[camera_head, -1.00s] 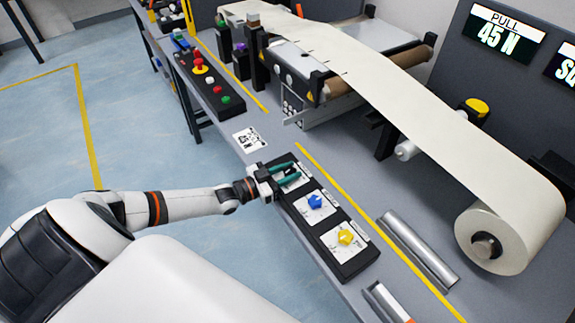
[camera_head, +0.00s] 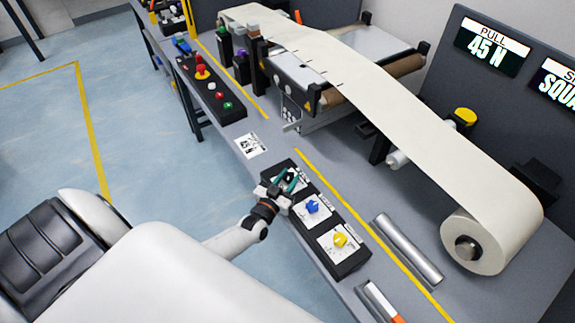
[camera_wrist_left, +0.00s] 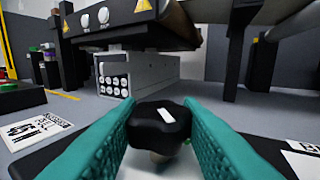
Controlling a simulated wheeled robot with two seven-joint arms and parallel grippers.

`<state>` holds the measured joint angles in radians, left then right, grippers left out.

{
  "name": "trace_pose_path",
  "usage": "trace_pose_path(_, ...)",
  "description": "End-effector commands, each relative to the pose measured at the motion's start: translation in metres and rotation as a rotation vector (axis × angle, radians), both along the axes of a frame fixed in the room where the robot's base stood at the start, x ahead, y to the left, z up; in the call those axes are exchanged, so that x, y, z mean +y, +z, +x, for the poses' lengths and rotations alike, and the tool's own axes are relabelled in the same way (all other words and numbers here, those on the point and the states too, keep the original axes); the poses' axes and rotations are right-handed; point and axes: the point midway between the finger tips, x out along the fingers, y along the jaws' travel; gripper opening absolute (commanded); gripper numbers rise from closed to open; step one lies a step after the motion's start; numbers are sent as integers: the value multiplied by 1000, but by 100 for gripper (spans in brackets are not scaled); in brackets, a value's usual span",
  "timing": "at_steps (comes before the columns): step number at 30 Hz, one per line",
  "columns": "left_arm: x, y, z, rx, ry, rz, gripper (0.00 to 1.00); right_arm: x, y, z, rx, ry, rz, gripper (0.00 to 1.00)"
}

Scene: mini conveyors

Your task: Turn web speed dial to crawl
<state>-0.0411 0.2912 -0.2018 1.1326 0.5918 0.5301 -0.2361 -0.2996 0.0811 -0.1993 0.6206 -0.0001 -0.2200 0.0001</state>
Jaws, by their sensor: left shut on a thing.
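The dial panel (camera_head: 323,224) is a long black box with three dials on white plates. A black knob (camera_head: 289,177) sits at its far end, a blue dial (camera_head: 312,207) in the middle and a yellow dial (camera_head: 340,240) at the near end. My left gripper (camera_head: 285,180) has its teal fingers around the black knob. In the left wrist view the black knob (camera_wrist_left: 160,122), with a white mark on top, stands between the two fingers, which are shut on it. The plate lettering is too small to read. My right gripper is out of view.
A paper web (camera_head: 400,108) runs to a large roll (camera_head: 478,240) at the right. A black button box (camera_head: 212,92) and a printed card (camera_head: 251,145) lie beyond the panel. A metal bar (camera_head: 408,248) lies to its right. A screen (camera_head: 493,45) reads PULL 45 N.

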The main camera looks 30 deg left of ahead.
Motion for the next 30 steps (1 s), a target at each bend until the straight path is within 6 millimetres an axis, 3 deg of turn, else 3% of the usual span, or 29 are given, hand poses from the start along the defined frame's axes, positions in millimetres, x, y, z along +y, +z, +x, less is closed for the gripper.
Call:
trace_pose_path(10,0,4,3,-9,3,1,10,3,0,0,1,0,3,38)
trace_pose_path(11,0,4,3,-10,3,1,34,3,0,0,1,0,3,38)
trace_pose_path(15,0,3,2,-8,3,1,54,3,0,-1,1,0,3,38)
trace_pose_path(25,0,1,-2,-3,2,0,54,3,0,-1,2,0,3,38)
trace_pose_path(30,-2,-1,-25,-1,2,-1,54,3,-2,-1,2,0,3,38)
